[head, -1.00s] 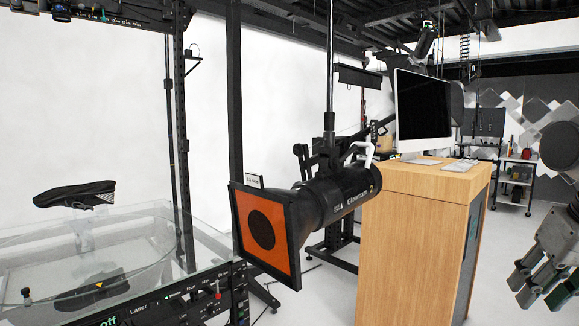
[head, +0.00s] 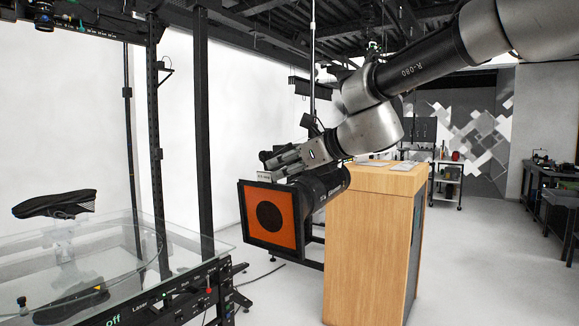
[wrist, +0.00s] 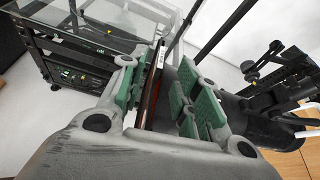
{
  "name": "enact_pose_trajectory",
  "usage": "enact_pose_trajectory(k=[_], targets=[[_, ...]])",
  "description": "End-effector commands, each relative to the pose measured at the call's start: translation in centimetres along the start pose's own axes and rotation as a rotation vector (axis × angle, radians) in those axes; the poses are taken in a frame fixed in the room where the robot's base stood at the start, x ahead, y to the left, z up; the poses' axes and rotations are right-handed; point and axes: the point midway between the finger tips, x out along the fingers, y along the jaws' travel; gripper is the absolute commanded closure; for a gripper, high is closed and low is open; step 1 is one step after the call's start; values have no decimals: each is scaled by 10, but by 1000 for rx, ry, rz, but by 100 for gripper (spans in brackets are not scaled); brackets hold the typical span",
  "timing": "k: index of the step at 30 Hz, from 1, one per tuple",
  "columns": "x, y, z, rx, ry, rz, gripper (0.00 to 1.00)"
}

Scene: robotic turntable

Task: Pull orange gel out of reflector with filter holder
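The orange gel (head: 282,237) with a dark round spot sits in a black square filter holder (head: 243,215) on the front of the black reflector (head: 327,188). A small pale tab (head: 264,177) stands at the holder's top edge. My gripper (head: 270,160) is just above and behind that top edge. In the wrist view, my gripper (wrist: 157,70) is open, with green-padded fingers on both sides of the thin holder edge (wrist: 152,85). The left finger looks close to it; a gap shows on the right. Whether either finger touches it I cannot tell.
A glass-topped turntable (head: 120,255) with a dark shoe (head: 55,204) above it stands at the left. Black upright posts (head: 203,130) rise behind it. A wooden cabinet (head: 365,245) stands right of the reflector. Floor at the right is open.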

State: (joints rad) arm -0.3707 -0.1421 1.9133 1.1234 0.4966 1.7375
Motion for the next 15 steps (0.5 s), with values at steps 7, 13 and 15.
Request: enact_pose_trajectory(k=[7, 13, 15], targets=[[40, 1, -2, -2, 4, 4, 68], [63, 1, -1, -3, 3, 3, 68], [67, 1, -1, -4, 2, 2, 68]])
